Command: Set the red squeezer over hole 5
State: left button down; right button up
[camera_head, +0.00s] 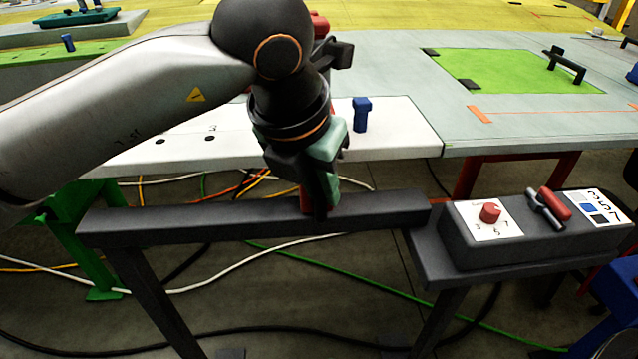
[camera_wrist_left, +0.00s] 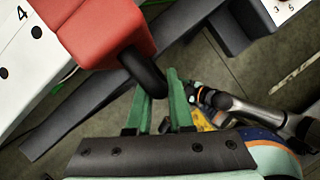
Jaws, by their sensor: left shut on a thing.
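My left gripper (camera_head: 322,202) points down in the head view, just in front of the white panel and over the dark rail. In the left wrist view its green fingers (camera_wrist_left: 159,92) are shut on the black curved part of the red squeezer (camera_wrist_left: 100,28). The squeezer's red body fills the upper left there; in the head view only a small red piece (camera_head: 304,199) shows beside the fingers. The white panel (camera_head: 400,137) has dark holes in its top; a label 4 shows beside one in the wrist view. I cannot make out hole 5.
A blue peg (camera_head: 362,115) stands on the panel right of the gripper. The dark rail (camera_head: 250,213) runs below it. At right, a grey box (camera_head: 480,247) carries a red knob (camera_head: 490,213) and a red-handled tool (camera_head: 553,204). Cables lie on the floor.

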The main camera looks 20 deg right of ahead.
pick_arm(q)
jog(key=c, duration=0.8)
grip_release()
jog(key=v, duration=1.2)
jog(key=shift+r, duration=0.3)
jog(key=shift+a, duration=0.1)
